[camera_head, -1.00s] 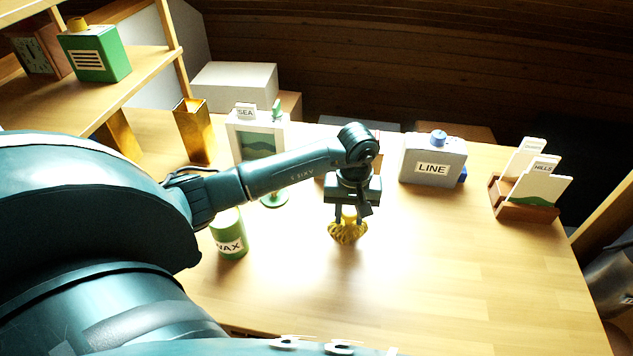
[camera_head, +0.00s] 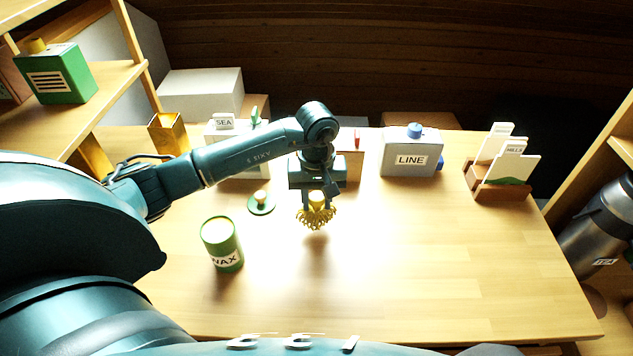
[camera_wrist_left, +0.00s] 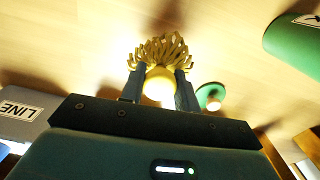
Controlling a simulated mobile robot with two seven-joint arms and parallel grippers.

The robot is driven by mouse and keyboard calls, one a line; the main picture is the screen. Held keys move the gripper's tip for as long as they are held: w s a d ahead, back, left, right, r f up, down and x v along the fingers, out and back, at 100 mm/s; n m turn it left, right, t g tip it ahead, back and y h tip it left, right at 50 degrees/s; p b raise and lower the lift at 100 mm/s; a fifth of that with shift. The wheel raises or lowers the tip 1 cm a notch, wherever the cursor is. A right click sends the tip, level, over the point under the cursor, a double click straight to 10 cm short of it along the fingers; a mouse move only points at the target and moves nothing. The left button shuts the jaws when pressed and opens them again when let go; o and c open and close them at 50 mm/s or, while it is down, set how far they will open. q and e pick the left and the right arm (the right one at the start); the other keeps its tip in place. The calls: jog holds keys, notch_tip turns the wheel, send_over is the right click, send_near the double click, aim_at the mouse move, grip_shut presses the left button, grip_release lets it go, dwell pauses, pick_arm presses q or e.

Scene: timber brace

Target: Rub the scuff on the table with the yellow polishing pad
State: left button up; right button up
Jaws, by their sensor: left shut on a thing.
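My left gripper (camera_head: 316,197) is shut on the yellow polishing pad (camera_head: 316,217), gripping its round yellow knob with the frilly yellow strands facing down. In the head view the pad is over the middle of the table (camera_head: 400,270), with a shadow below it; whether it touches the wood I cannot tell. In the left wrist view the pad (camera_wrist_left: 158,50) sits between the two dark fingers. I cannot make out the scuff; a dark patch beyond the pad in the wrist view may be only shadow. My right gripper is not in view.
A green WAX tin (camera_head: 222,245) and a green disc with a pale knob (camera_head: 261,203) stand left of the pad. A card rack (camera_head: 502,188) is at the back right. The front right is clear.

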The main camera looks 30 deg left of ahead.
pick_arm(q)
notch_tip(320, 180, up, 3)
jog(key=shift+f+p, duration=0.1)
jog(key=shift+p, duration=0.55)
jog(key=shift+r, duration=0.4)
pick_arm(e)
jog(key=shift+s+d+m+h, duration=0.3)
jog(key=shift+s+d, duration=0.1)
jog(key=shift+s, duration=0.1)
